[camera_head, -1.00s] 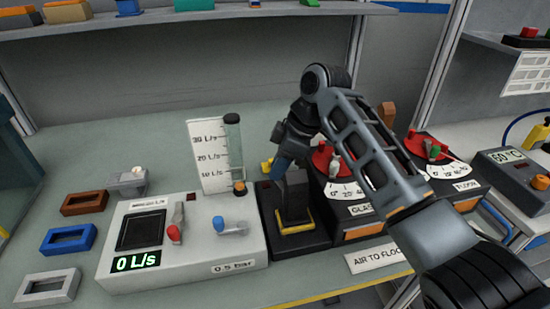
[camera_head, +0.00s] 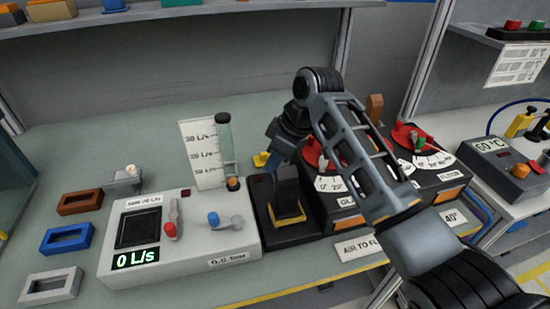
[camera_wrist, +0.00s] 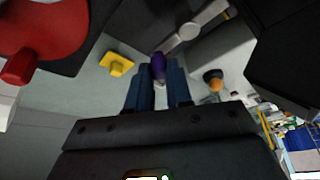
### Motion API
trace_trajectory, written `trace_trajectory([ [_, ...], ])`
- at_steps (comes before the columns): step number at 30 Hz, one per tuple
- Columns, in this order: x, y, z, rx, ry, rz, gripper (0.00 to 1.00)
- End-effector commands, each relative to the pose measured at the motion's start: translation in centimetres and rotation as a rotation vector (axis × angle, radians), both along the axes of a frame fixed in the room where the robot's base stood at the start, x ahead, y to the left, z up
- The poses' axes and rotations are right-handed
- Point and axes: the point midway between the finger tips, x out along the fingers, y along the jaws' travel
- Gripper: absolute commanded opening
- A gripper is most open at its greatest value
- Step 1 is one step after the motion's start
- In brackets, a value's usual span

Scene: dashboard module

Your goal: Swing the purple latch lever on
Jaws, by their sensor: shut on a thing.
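The purple latch lever (camera_wrist: 158,67) shows in the wrist view between the two blue fingertips of my gripper (camera_wrist: 158,86), which is shut on it. In the head view my gripper (camera_head: 278,150) reaches down behind the black upright block of the latch module (camera_head: 285,195). That block, with a yellow band at its foot, hides the fingertips and the lever there.
A grey console (camera_head: 180,232) reading 0 L/s stands left of the latch module, with a clear flow tube (camera_head: 224,145) behind it. Dial boxes with red discs (camera_head: 408,137) stand close on the right. A yellow part (camera_wrist: 117,64) lies near the fingers.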

Motion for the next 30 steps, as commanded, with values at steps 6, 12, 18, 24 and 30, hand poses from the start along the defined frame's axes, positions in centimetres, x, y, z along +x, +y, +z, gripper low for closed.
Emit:
trace_trajectory([
  [6, 0.1, -0.1, 0.1, 0.0, -0.002, -0.002, 0.33],
  [12, 0.1, -0.1, 0.0, 0.0, -0.001, 0.0, 0.45],
  [18, 0.0, -0.1, 0.1, 0.0, -0.001, 0.0, 0.45],
  [24, -0.2, -0.9, 2.2, 0.001, -0.005, 0.0, 0.45],
  [30, -0.7, -2.1, 5.2, 0.001, -0.004, 0.0, 0.45],
])
